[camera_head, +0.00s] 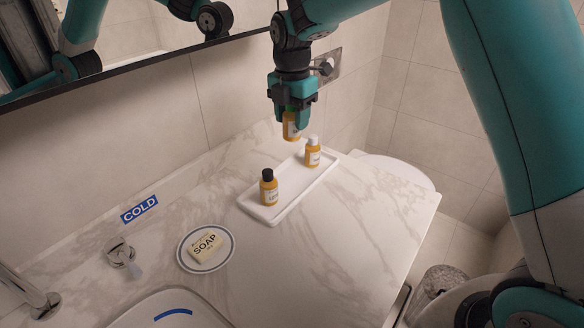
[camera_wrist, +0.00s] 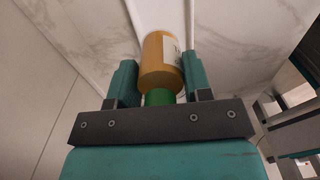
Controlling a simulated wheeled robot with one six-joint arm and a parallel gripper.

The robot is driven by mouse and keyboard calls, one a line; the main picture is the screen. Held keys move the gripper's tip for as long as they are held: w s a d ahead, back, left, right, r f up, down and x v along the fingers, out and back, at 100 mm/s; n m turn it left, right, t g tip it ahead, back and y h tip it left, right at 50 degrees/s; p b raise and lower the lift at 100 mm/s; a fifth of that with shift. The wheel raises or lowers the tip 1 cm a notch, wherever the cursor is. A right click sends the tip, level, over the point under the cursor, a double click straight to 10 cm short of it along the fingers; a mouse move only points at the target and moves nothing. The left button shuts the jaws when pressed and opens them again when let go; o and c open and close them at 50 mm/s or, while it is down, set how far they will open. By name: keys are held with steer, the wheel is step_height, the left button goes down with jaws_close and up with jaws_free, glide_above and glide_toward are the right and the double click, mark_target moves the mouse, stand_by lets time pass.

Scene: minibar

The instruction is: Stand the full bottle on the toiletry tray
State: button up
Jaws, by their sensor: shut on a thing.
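My gripper (camera_head: 293,112) is shut on an amber bottle (camera_head: 291,130) with a green cap and a pale label. It holds the bottle upright, cap up, near the far end of the white toiletry tray (camera_head: 249,207). In the wrist view the held bottle (camera_wrist: 158,62) sits between the two fingers (camera_wrist: 160,88), with part of the tray beyond it. On the tray stand a black-capped amber bottle (camera_head: 269,190) at the near end and a white-capped amber bottle (camera_head: 312,153) at the far right. I cannot tell the exact gap between the held bottle and the tray.
A soap bar (camera_head: 206,246) lies on a round dish (camera_head: 183,264) left of the tray. The sink (camera_head: 165,308) and a tap (camera_head: 35,300) are at front left. The tray's middle is clear. A wall and mirror (camera_head: 150,50) stand behind the counter.

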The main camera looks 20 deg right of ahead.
step_height(320, 180, down, 13)
steer(key=shift+f+p, duration=0.2)
steer(key=shift+p, duration=0.4)
steer(key=shift+f, duration=0.1)
steer(key=o, duration=1)
steer(key=shift+c, duration=0.2)
step_height(320, 180, up, 12)
steer(key=shift+f+b, duration=0.2)
steer(key=shift+b, duration=0.7)
steer(key=s+a+r+m+y, duration=0.1)
steer(key=s+r+m, duration=0.1)
steer(key=s+m, duration=0.4)
steer(key=s+a+r+m+y, duration=0.1)
steer(key=s+m, duration=0.5)
steer(key=s, duration=1)
steer(key=s+a+r+m+y, duration=0.2)
steer(key=s+r+m, duration=0.3)
steer(key=s, duration=0.6)
steer(key=shift+a+m, duration=0.3)
steer(key=shift+m, duration=0.1)
